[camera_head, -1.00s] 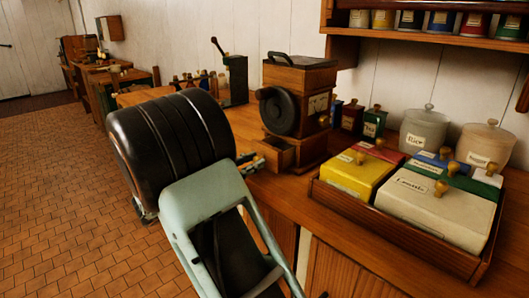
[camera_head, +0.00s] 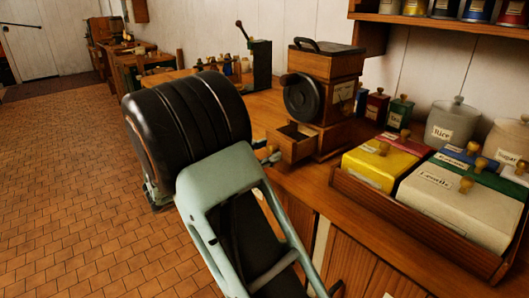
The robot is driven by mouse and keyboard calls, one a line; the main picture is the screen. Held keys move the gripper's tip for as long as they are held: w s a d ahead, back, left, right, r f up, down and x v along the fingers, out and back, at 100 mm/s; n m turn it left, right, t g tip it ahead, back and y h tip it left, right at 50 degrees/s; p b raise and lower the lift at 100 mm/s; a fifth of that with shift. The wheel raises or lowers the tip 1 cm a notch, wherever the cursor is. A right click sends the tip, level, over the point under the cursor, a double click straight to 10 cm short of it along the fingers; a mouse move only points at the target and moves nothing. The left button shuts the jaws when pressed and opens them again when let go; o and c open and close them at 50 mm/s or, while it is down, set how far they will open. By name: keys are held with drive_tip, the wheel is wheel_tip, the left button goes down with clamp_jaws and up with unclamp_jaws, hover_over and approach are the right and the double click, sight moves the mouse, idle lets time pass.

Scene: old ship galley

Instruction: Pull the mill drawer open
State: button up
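The wooden mill (camera_head: 330,92) stands on the counter, with a dark round wheel (camera_head: 301,97) on its side and a dark lid and handle on top. Its drawer (camera_head: 291,147) sticks out of the base, and the dark inside shows from above. My gripper (camera_head: 268,155) is low beside the drawer's front, mostly hidden behind my arm. Only a small part of it shows, near the front's left side. I cannot see its fingers clearly, whether it is open or shut, or whether it touches the drawer's knob.
A wooden tray (camera_head: 415,228) with yellow and white lidded boxes sits right of the mill. Small tins (camera_head: 399,112) and a Rice jar (camera_head: 451,122) stand behind. A dark lever device (camera_head: 258,65) stands at the back left. Tiled floor (camera_head: 65,190) is open at left.

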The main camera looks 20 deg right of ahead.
drive_tip(key=v, duration=1.2)
drive_tip(key=shift+d, duration=0.1)
